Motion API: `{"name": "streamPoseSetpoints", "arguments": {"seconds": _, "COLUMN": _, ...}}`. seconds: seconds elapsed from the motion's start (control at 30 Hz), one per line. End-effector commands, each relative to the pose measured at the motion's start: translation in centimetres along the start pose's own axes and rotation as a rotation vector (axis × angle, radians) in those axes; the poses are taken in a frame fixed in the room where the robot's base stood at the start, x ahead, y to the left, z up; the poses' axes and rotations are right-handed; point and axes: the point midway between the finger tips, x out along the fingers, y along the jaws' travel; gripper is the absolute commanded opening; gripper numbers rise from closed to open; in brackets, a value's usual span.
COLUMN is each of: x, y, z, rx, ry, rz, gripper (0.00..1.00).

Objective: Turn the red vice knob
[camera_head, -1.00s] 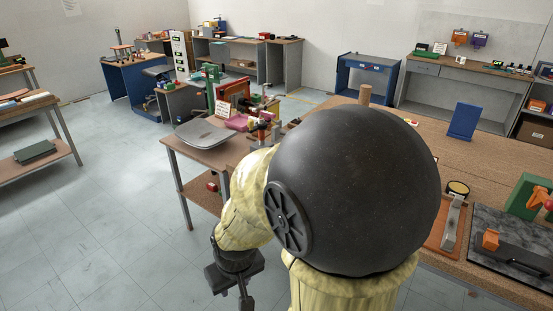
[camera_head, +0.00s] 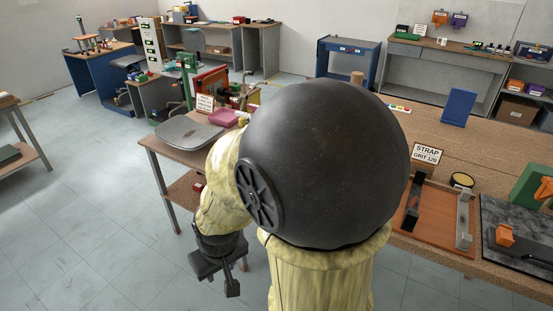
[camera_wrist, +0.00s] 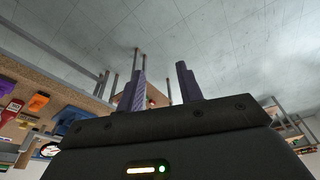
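I cannot pick out the vice knob with certainty in either view. A small red item (camera_head: 199,187) shows on the lower shelf of the near left table in the head view; its shape is too small to tell. A green tool with an orange part (camera_head: 544,188) stands at the right edge, partly cut off. My gripper (camera_wrist: 160,75) is open and empty in the wrist view, its two fingers apart, with grey floor beyond. In the head view my gripper (camera_head: 228,279) hangs low over the floor, in front of the near left table. My own arm hides much of the middle.
The near left table (camera_head: 160,147) carries a grey seat-like panel (camera_head: 188,133) and a pink item (camera_head: 223,117). A long brown bench (camera_head: 483,145) on the right holds a blue stand (camera_head: 459,107), a strap sign (camera_head: 425,153) and a dark mat (camera_head: 500,212).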

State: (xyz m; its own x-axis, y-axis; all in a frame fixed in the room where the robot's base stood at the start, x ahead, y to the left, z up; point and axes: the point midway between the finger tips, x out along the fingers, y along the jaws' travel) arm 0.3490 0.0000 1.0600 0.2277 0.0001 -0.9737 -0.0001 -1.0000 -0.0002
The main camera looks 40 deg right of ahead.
Motion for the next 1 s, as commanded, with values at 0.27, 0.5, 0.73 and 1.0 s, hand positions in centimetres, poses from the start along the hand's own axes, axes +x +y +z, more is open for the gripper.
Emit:
{"name": "streamPoseSetpoints", "arguments": {"seconds": 0.27, "x": 0.3, "y": -0.1, "z": -0.7, "rx": 0.016, "ry": 0.015, "rz": -0.006, "gripper": 0.55}}
{"name": "streamPoseSetpoints", "arguments": {"seconds": 0.5, "x": 3.3, "y": 0.7, "z": -8.2, "rx": 0.202, "ry": 0.182, "rz": -0.021, "gripper": 0.55}}
{"name": "streamPoseSetpoints", "arguments": {"seconds": 0.73, "x": 7.9, "y": 5.9, "z": -18.0, "rx": 0.486, "ry": 0.460, "rz": 0.106, "gripper": 0.55}}
{"name": "streamPoseSetpoints", "arguments": {"seconds": 1.0, "x": 11.4, "y": 15.0, "z": -23.7, "rx": 0.726, "ry": 0.785, "rz": 0.457, "gripper": 0.55}}
